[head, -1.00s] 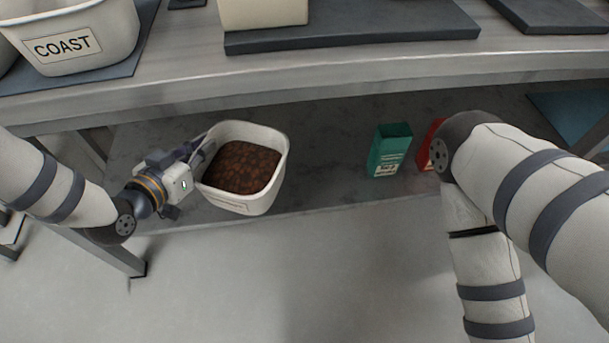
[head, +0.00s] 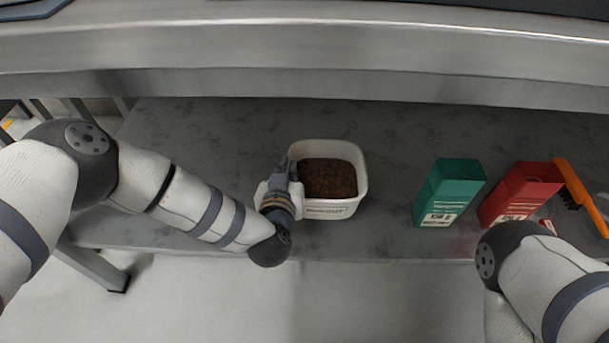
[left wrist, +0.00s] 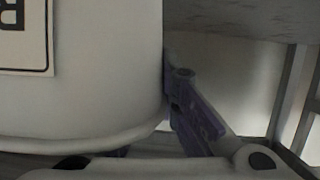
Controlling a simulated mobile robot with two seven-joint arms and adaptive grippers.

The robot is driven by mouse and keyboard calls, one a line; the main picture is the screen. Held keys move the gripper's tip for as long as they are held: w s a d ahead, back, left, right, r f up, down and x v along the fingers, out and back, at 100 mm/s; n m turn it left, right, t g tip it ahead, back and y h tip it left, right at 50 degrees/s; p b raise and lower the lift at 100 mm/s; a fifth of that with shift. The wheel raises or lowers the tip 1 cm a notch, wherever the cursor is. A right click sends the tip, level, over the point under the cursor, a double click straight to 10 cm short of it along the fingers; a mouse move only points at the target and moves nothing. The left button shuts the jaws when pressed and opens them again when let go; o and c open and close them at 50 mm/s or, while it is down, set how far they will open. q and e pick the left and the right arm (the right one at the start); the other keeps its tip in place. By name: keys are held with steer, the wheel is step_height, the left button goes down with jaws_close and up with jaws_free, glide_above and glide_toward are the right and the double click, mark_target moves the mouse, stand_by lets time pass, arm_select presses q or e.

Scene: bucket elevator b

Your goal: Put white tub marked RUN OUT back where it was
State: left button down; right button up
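The white tub marked RUN OUT (head: 350,207) is full of brown lumps and stands upright at or just above the grey lower shelf. Its label is small and blurred in the head view. My left gripper (head: 291,172) is at the tub's left rim and appears shut on its wall. In the left wrist view the tub's pale wall (left wrist: 100,80) fills the left side, with part of a label. One purple finger (left wrist: 195,112) shows against its edge; the other is mostly hidden. My right gripper is out of view; only my right arm shows.
A green box (head: 448,192) and a red box (head: 519,190) stand right of the tub, with a gap before the green one. An orange-handled brush (head: 580,195) is at far right. The metal upper bench (head: 300,50) overhangs the shelf (head: 220,130).

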arm_select(q)
steer(key=shift+w+d+f, duration=0.1)
steer(key=shift+d+f, duration=0.1)
steer(key=shift+f, duration=0.05)
steer(key=shift+d+f+b, duration=0.2)
steer(key=shift+f+b, duration=0.15)
steer(key=shift+b, duration=0.15)
step_height(320, 180, down, 4)
steer(key=shift+w+d+r+b, duration=0.1)
steer(key=shift+w+r+b, duration=0.1)
steer(key=shift+b, duration=1.05)
steer(key=shift+r, duration=0.45)
steer(key=c, duration=1.8)
jaws_free()
steer(key=shift+s+f, duration=0.1)
steer(key=shift+f, duration=0.15)
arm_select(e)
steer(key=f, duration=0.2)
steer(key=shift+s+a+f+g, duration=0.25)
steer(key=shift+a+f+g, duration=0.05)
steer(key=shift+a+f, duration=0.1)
